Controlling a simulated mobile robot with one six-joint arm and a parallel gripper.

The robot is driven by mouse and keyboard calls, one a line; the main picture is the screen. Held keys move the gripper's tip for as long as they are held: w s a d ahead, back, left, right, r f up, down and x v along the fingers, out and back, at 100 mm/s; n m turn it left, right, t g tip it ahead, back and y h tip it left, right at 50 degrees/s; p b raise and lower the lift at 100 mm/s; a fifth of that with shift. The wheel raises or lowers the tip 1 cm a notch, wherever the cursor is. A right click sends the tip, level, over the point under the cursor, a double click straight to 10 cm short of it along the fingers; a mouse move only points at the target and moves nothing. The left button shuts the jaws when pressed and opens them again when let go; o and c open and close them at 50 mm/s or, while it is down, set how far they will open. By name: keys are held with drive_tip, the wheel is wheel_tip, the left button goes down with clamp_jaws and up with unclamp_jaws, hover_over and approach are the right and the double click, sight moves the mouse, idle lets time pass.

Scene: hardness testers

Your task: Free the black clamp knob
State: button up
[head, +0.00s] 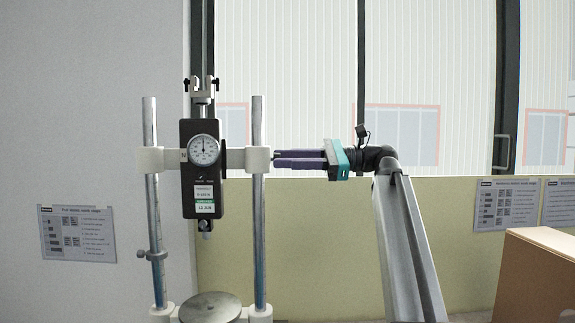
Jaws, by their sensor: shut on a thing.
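The hardness tester has a black gauge body (201,190) with a round white dial, held between two upright metal posts. A white clamp block (258,160) sits around the right post. My gripper (277,158), with purple fingers, comes in level from the right and its tips are at the right side of this block. It is shut on the black clamp knob (275,155), of which only a small dark bit shows between the fingertips. The fingers hide most of the knob, and I cannot tell how far it is turned.
A round metal plate (210,307) lies at the tester's base between the posts. A grey collar (152,255) is on the left post. A brown box (540,275) stands at the lower right. Notices hang on the walls. The space between the right post and my arm below the gripper is clear.

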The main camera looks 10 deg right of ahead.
drive_tip(key=shift+f+n+b, duration=0.15)
drive_tip(key=shift+n+b, duration=6.25)
drive_tip(key=shift+n, duration=9.3)
drive_tip(key=o, duration=1.1)
drive_tip(key=shift+d, duration=0.1)
